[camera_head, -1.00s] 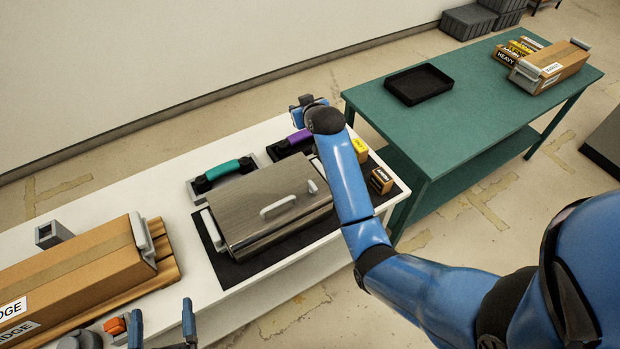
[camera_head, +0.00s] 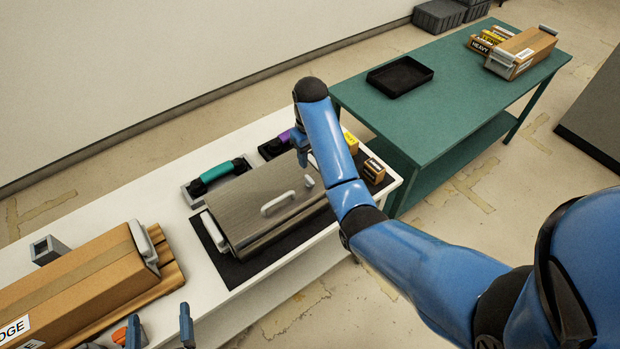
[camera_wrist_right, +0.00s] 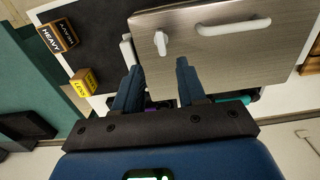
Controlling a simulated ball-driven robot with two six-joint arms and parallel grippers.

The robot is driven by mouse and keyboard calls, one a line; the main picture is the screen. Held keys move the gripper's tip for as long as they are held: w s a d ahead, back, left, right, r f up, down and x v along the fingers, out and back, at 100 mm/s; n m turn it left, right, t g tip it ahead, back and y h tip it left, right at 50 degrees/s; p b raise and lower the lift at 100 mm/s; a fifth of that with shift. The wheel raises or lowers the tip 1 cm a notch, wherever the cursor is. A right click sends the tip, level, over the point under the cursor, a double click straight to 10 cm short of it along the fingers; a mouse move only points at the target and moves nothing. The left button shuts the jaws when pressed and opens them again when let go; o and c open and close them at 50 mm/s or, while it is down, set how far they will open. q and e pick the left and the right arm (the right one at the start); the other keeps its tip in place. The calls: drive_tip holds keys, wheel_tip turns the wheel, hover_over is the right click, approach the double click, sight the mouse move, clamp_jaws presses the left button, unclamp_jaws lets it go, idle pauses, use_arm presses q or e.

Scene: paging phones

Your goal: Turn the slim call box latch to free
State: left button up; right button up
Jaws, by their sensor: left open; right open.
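The slim call box (camera_head: 245,205) is a grey metal box with a white bar handle on its lid, on a black mat. A small white latch (camera_head: 309,181) sits near the lid's right end; in the right wrist view the latch (camera_wrist_right: 161,43) lies just beyond my fingertips. My right gripper (camera_head: 302,148) is over the box's far right part, partly hidden by its arm. In the wrist view the right gripper (camera_wrist_right: 157,75) is open and empty, its fingers apart from the latch. My left gripper (camera_head: 160,328) is open at the bottom left, far from the box.
A teal handset (camera_head: 216,172) and a purple handset (camera_head: 284,136) lie behind the box. Small labelled boxes (camera_head: 373,171) stand at its right. A long cardboard box (camera_head: 75,285) is at left. A green table (camera_head: 450,105) holds a black tray (camera_head: 399,77).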

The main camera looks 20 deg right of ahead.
sight(310, 179)
drive_tip(key=shift+a+f+b, duration=0.1)
drive_tip(key=shift+f+b, duration=0.35)
drive_tip(key=shift+f, duration=0.4)
wheel_tip(310, 179, down, 7)
drive_tip(key=shift+r+p, duration=0.2)
drive_tip(key=shift+p, duration=0.8)
use_arm(q)
drive_tip(key=shift+a+r, duration=0.15)
use_arm(e)
drive_tip(key=shift+f, duration=0.45)
clamp_jaws()
